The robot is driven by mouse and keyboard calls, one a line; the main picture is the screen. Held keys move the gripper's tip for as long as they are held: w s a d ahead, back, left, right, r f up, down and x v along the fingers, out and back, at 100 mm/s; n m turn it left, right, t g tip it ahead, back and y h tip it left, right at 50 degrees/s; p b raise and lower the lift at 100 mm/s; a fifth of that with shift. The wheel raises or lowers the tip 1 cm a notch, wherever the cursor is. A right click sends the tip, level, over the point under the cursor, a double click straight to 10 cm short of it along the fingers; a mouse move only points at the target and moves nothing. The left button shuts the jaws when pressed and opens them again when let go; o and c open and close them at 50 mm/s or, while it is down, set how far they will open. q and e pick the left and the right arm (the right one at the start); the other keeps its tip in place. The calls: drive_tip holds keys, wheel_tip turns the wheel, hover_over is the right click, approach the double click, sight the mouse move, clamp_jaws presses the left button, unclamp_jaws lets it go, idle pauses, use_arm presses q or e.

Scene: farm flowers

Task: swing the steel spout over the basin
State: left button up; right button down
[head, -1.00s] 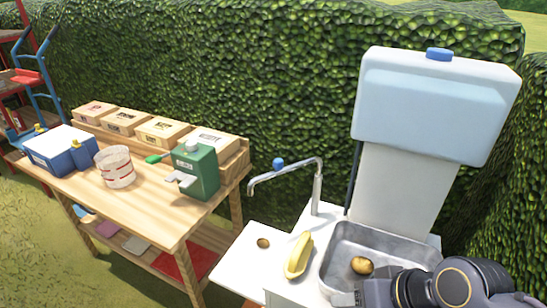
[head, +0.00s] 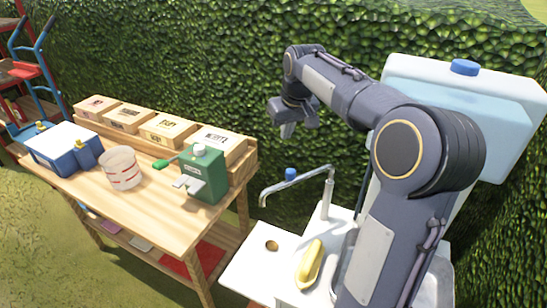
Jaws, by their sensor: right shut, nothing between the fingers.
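The steel spout (head: 300,180) rises from a post at the back of the white sink unit and points left, away from the basin side. Its tip hangs down near the gap between the sink top and the wooden bench. A blue knob (head: 291,174) sits on top of it. The basin is almost wholly hidden behind my right arm. My right gripper (head: 287,131) hangs pointing down, shut and empty, above the spout and apart from it, in front of the hedge. My left gripper is not in view.
A white water tank (head: 500,120) stands behind my arm.

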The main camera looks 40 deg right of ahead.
wheel_tip(320, 180, down, 10)
drive_tip(key=p, duration=0.1)
drive_tip(key=shift+s+r+p, duration=0.15)
drive_tip(key=shift+s+p, duration=0.15)
drive_tip(key=shift+s, duration=0.1)
idle(0.4)
idle(0.4)
